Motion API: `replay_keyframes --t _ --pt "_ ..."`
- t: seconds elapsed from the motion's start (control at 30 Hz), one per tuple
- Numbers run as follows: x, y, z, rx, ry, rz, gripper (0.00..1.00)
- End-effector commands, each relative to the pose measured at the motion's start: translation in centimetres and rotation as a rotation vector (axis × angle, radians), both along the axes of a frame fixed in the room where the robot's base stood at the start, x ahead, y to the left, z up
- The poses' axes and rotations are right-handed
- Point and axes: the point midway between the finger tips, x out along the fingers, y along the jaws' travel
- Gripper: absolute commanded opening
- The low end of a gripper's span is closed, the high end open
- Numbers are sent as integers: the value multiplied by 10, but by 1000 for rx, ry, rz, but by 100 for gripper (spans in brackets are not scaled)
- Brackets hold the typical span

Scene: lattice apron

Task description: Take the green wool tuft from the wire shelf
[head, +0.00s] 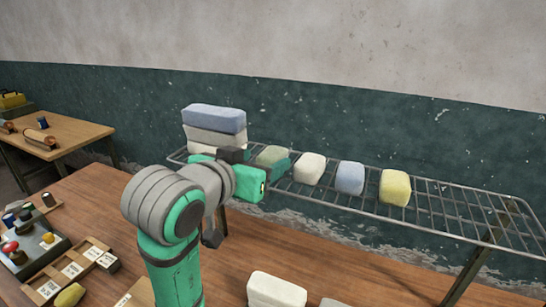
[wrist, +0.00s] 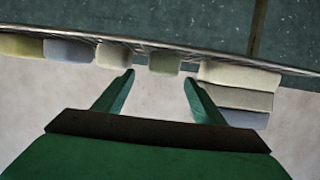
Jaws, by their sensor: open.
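The green wool tuft (head: 271,154) is a pale grey-green rounded block on the wire shelf (head: 455,207). It sits between the stack at the left and a cream tuft, its lower part hidden behind my gripper in the head view. In the wrist view the green tuft (wrist: 164,63) shows just beyond the fingertips, in line with the gap between them. My gripper (wrist: 159,79) is open, with nothing held. Its two green fingers are spread wider than the tuft, and I cannot tell the exact distance left to it.
On the shelf, the cream (head: 309,169), blue (head: 350,178) and yellow (head: 395,188) tufts stand to the right. A stack of blocks (head: 214,119) stands to the left. The shelf's right end is bare. A wooden table (head: 250,255) lies below, with white blocks (head: 275,290) and trays.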

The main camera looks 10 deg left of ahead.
Motion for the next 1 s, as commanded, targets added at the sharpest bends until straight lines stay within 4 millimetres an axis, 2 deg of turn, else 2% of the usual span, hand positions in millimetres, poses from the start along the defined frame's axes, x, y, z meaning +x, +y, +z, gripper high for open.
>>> replay_keyframes --t 0.1,0.33,0.6,0.93,0.97,1.0 --pt "13 -3 -5 0 1 -1 64" --pt "27 -4 -8 0 2 -1 64" --pt "62 -8 -17 0 2 0 64" --pt "68 -5 -19 0 0 6 64" --pt "67 -5 -19 0 0 7 59" --pt "67 -4 -19 0 0 7 50"
